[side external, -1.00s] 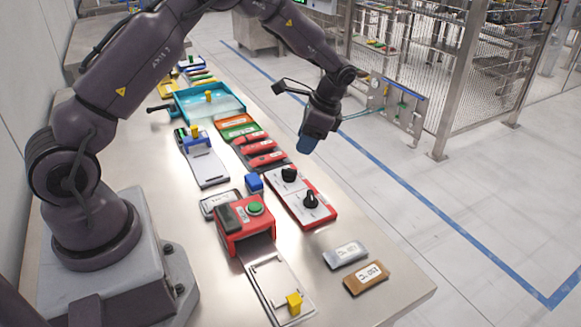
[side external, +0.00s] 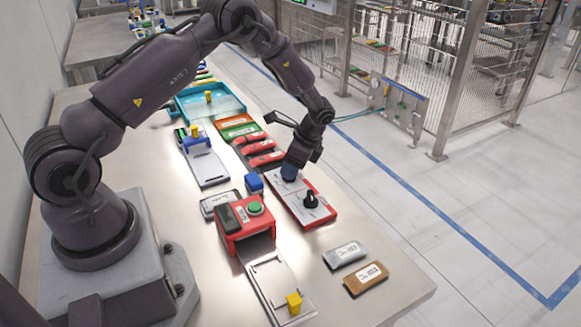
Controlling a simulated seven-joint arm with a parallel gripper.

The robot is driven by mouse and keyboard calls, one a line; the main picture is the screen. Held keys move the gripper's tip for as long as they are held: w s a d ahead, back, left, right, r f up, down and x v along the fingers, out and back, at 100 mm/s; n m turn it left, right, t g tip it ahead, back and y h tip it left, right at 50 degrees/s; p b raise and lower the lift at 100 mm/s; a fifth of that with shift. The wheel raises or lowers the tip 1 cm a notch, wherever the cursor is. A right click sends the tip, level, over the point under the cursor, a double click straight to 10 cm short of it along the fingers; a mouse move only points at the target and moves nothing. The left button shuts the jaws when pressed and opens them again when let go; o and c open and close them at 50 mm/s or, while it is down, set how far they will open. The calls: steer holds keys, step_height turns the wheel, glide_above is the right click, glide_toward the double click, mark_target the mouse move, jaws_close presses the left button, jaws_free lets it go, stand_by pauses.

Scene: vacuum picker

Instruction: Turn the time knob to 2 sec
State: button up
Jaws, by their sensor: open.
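A red-edged panel (side external: 325,219) with a white top lies on the metal table and carries two black knobs. The nearer knob (side external: 311,201) is in plain view; its setting marks are too small to read. Which knob is the time knob cannot be read.
A red box with a green button (side external: 255,209) stands left of the panel. A blue block (side external: 254,184) is close to the panel's far left. Grey (side external: 345,254) and brown (side external: 366,278) labelled pieces lie near the front right. Red pieces (side external: 266,159) lie beyond.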

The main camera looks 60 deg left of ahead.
steer(key=shift+s+a+f, duration=0.15)
steer(key=shift+f, duration=0.3)
steer(key=shift+c, duration=0.2)
jaws_close()
steer(key=shift+n, duration=0.3)
steer(key=n, duration=0.2)
steer(key=n+g+h, duration=0.1)
steer(key=n, duration=0.1)
steer(key=shift+a+h, duration=0.15)
steer(key=shift+h, duration=0.15)
steer(key=shift+f+n+h, duration=0.1)
steer(key=shift+n+h, duration=0.7)
steer(key=shift+n, duration=1.3)
steer(key=shift+s, duration=0.1)
